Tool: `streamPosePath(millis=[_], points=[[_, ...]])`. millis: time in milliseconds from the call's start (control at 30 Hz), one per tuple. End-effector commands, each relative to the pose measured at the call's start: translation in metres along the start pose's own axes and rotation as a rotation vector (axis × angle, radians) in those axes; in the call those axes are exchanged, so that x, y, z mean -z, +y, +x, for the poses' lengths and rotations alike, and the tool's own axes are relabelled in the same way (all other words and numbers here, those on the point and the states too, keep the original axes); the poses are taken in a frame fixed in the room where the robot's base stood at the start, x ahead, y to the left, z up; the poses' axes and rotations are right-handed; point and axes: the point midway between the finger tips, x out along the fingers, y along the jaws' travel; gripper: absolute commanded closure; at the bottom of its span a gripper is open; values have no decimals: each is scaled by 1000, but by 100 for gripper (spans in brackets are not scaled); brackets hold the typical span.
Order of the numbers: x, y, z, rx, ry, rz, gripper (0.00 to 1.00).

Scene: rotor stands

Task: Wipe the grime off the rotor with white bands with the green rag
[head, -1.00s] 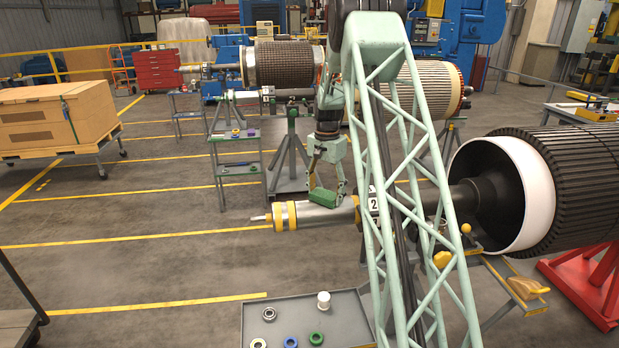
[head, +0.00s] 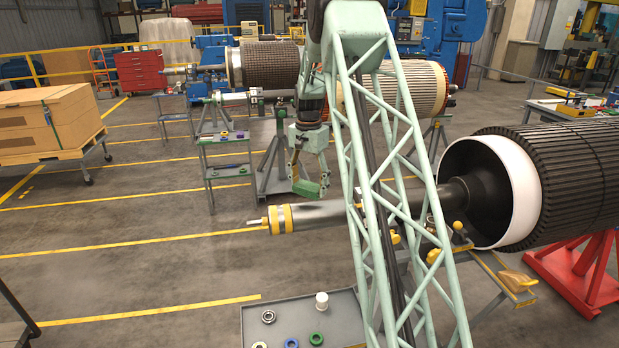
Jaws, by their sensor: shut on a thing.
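The nearest rotor (head: 560,180) is dark and ribbed, with a broad white band (head: 527,190) at its near end. Its pale shaft (head: 308,216) reaches left to yellow rings (head: 281,218) at the tip. A dark smudge (head: 328,208) shows on top of the shaft. My gripper (head: 309,181) is shut on the green rag (head: 307,189), above the shaft and right of the yellow rings. The rag looks slightly clear of the shaft. My lattice arm hides part of the shaft further right.
A grey tray (head: 254,335) with a white pot (head: 322,300) and several rings lies in front. Two more rotors, one brown (head: 270,66) and one pale-barred (head: 415,88), stand behind. A narrow shelf stand (head: 226,172) is behind left.

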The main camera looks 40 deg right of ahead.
Motion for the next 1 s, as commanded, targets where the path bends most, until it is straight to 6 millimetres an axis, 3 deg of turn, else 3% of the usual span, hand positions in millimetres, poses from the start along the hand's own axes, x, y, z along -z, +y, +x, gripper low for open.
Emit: streamPosePath(millis=[300,1000], points=[[-2,-3,-28,1,1,-4,48],[-3,-3,-30,0,1,-5,48]])
